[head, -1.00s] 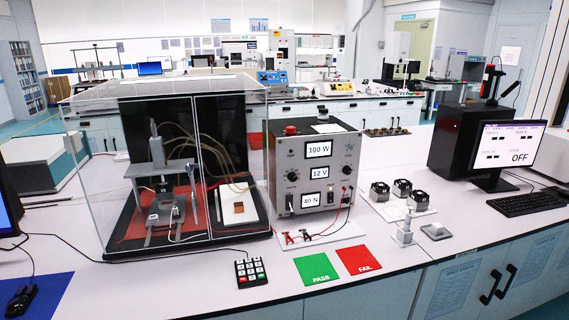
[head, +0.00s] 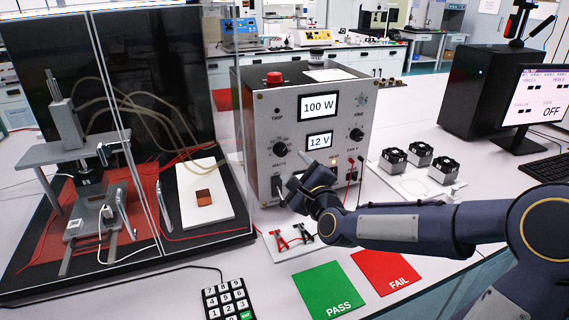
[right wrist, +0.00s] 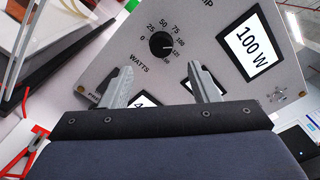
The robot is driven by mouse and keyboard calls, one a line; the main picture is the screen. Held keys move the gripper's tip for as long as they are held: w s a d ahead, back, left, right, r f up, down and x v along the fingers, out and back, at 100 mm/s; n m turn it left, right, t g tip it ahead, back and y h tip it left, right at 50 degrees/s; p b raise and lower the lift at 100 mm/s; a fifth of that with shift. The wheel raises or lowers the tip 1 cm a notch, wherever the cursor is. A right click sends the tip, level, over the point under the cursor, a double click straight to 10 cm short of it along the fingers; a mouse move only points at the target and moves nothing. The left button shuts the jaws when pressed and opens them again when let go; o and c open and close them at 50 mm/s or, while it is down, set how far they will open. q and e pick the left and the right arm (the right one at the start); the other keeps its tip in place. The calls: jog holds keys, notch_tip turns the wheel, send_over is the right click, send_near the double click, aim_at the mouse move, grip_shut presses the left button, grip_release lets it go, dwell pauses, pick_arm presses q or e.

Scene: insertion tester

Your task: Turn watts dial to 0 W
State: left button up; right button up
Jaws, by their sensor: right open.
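The watts dial (head: 280,149) is a round black knob on the grey front panel of the power unit (head: 350,100). The right wrist view shows the dial (right wrist: 160,44) with a scale around it and its white mark towards the lower right, on the high side. The watts display (head: 319,106) reads 100 W. My right gripper (head: 297,172) is in front of the panel, below and right of the dial in the head view. In the right wrist view its two fingers (right wrist: 159,70) are apart and empty, with the dial beyond and between them. My left gripper is out of view.
A clear enclosure with a test rig (head: 75,150) stands left of the unit. Red and black clips (head: 290,237) lie before it. A keypad (head: 228,299), a green PASS mat (head: 328,290) and a red FAIL mat (head: 385,271) lie in front. Several fans and a monitor (head: 537,100) are at right.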

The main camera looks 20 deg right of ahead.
aim_at(283, 152)
jog(key=w, duration=0.7)
jog(key=shift+w+d, duration=0.25)
